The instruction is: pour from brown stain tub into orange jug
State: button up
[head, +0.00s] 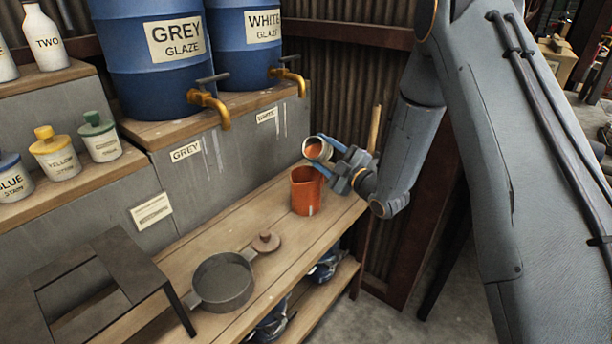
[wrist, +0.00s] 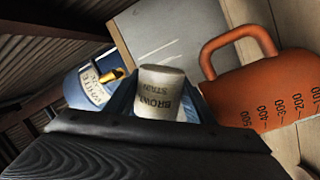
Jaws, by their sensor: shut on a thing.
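The brown stain tub (wrist: 160,92) is a small pale tub with a "BROWN STAIN" label, held in my gripper (head: 328,150). In the head view the tub (head: 317,149) is tilted well over, its open mouth facing left and toward the camera, with brown-orange colour inside. The orange jug (head: 306,192) stands upright on the wooden bench, just below and left of the tub. The jug (wrist: 255,85) also shows in the wrist view, with its handle and a printed scale. The tub is apart from the jug, above its rim. I cannot see any stream between them.
A grey pan (head: 222,282) and a brown knobbed lid (head: 266,242) are on the bench (head: 200,253). A dark stand (head: 95,285) is at left. Blue glaze barrels (head: 150,60) with brass taps, and stain tubs (head: 55,153), stand on shelves behind. A wooden stick (head: 375,128) rises behind my gripper.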

jog(key=shift+s+a+f+n+y+b, duration=0.1)
jog(key=shift+n+y+b, duration=0.1)
jog(key=shift+n+b, duration=0.7)
jog(key=shift+s+f+n+y+b, duration=0.1)
jog(key=shift+n+y+b, duration=0.1)
jog(key=shift+n+b, duration=0.65)
dwell(0.8)
